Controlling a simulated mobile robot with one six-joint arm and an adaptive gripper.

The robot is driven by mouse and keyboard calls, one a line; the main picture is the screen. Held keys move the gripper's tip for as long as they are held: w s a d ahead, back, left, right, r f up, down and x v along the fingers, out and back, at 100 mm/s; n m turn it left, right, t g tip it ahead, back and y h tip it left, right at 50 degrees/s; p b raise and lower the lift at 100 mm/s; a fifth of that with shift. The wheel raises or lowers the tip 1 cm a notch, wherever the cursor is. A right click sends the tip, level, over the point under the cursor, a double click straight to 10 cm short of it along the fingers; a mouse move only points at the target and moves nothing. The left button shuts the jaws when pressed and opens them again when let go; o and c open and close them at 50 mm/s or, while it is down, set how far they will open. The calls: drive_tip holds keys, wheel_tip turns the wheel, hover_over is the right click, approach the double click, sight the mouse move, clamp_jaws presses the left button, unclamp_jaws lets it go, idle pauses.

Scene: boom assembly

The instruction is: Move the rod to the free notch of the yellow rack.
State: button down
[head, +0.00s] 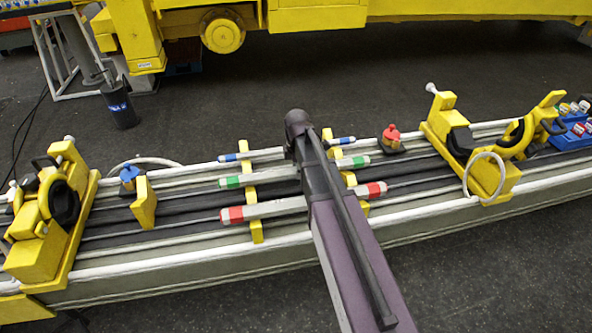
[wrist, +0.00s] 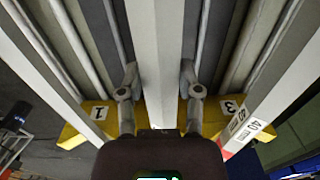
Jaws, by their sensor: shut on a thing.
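My gripper (wrist: 158,88) is shut on a pale grey rod (wrist: 157,40), one finger on each side of it. The held rod runs between the labels 1 and 3 of the yellow rack (wrist: 97,113). In the head view three banded rods lie across the yellow rack bars (head: 256,235): a blue-banded rod (head: 265,154) at the back, a green-banded rod (head: 270,174) in the middle and a red-banded rod (head: 275,209) in front. My arm covers their middles and hides my gripper. The held rod seems to be the green-banded one. I cannot tell whether it touches the rack.
Yellow clamp blocks stand at the left (head: 40,240) and right (head: 500,180) of the long bench (head: 180,262). A small yellow plate (head: 144,203), a blue knob (head: 129,173) and a red knob (head: 391,132) stand on it. Dark floor lies around the bench.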

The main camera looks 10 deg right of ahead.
drive_tip(key=shift+c, duration=1)
unclamp_jaws()
drive_tip(key=shift+r, duration=0.15)
